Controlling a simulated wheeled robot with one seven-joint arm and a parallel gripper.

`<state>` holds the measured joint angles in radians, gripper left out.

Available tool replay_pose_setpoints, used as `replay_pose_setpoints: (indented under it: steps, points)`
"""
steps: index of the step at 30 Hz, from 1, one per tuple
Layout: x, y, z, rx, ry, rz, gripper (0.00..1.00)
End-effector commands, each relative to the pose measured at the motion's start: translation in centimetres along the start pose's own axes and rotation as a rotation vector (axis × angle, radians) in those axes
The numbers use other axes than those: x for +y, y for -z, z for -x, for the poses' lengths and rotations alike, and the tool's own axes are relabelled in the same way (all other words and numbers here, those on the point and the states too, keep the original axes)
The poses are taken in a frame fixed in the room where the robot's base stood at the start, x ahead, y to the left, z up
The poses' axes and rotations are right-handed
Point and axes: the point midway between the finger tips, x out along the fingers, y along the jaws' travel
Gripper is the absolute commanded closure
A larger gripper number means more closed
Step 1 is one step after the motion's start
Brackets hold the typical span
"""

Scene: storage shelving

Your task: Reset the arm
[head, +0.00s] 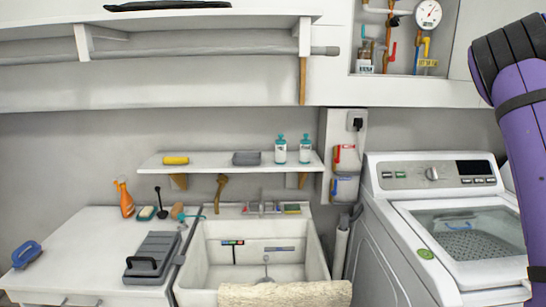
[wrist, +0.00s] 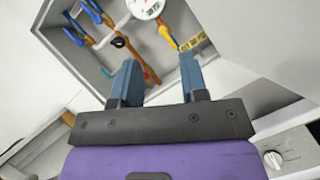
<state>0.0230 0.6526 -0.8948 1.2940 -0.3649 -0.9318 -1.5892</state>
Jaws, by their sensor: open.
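My purple arm (head: 528,130) rises along the right edge of the head view, in front of the washing machine's right side. My gripper itself is out of the head view. In the wrist view my gripper (wrist: 158,72) has its two blue fingers apart, with nothing between them. It faces a wall recess (wrist: 110,45) with pipes, valves and a round gauge (wrist: 145,8). I cannot tell how far the fingers are from the pipes.
A washing machine (head: 385,210) stands at the right, next to a white sink (head: 200,270). A shelf (head: 215,168) holds two bottles, a yellow item and a grey item. The counter (head: 75,240) at left holds an orange spray bottle (head: 125,199) and a grey case (head: 155,255).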

Motion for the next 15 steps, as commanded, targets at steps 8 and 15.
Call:
replay_pose_setpoints:
  steps: [8,15]
  points:
    - [-0.4,-4.4,5.8,-0.12,0.272,-0.499,0.6]
    - [1.4,-3.8,12.3,-0.179,0.508,-0.971,0.6]
